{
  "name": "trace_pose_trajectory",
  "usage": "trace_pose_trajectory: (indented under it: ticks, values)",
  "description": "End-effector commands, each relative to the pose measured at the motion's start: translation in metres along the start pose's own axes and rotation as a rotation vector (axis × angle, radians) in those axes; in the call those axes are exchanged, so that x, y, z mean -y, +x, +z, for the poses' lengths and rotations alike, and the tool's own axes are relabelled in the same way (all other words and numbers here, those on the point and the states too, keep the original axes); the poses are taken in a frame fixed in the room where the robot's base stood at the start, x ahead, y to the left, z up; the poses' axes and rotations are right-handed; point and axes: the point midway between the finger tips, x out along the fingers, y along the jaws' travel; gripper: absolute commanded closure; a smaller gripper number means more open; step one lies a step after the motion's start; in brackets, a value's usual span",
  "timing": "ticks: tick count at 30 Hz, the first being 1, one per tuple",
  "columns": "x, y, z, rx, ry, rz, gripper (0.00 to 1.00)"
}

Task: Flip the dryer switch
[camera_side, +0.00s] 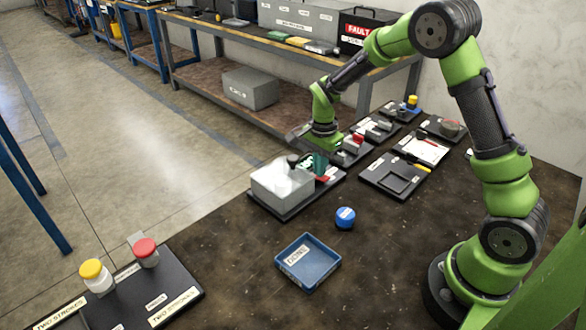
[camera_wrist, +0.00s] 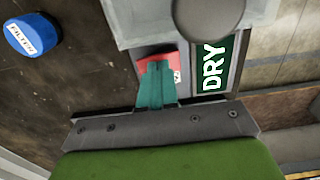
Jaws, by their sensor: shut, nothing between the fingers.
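The dryer is a pale grey box (camera_side: 282,186) on a dark base plate in the middle of the side view. In the wrist view its grey body (camera_wrist: 130,22) is at the top, partly covered by a round grey part (camera_wrist: 208,14). A green sign reading DRY (camera_wrist: 213,68) stands beside it. A red switch piece (camera_wrist: 146,60) shows just ahead of my teal fingers. My gripper (camera_wrist: 157,72) is shut and empty, its tips at or over the red piece. The fingers hide part of it, and I cannot tell whether they touch. My gripper (camera_side: 320,165) also shows beside the box.
A blue FILTER cap (camera_wrist: 32,34) lies on the bench; it also shows in the side view (camera_side: 345,217). A blue tray (camera_side: 308,262) is in front. Several dark plates with parts (camera_side: 394,177) lie behind.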

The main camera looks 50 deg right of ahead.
Motion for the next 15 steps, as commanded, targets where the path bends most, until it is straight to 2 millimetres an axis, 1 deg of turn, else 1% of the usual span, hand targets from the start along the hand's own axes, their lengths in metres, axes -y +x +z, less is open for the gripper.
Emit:
trace_pose_trajectory:
  ticks: [2, 5, 8, 15]
  values:
    - [0.001, -0.002, 0.000, -0.001, -0.001, -0.002, 1.00]
    - [0.003, -0.011, 0.000, -0.001, -0.001, -0.004, 1.00]
    - [0.007, -0.029, 0.000, -0.001, 0.000, -0.006, 1.00]
    - [0.018, -0.084, 0.000, -0.001, -0.001, -0.006, 1.00]
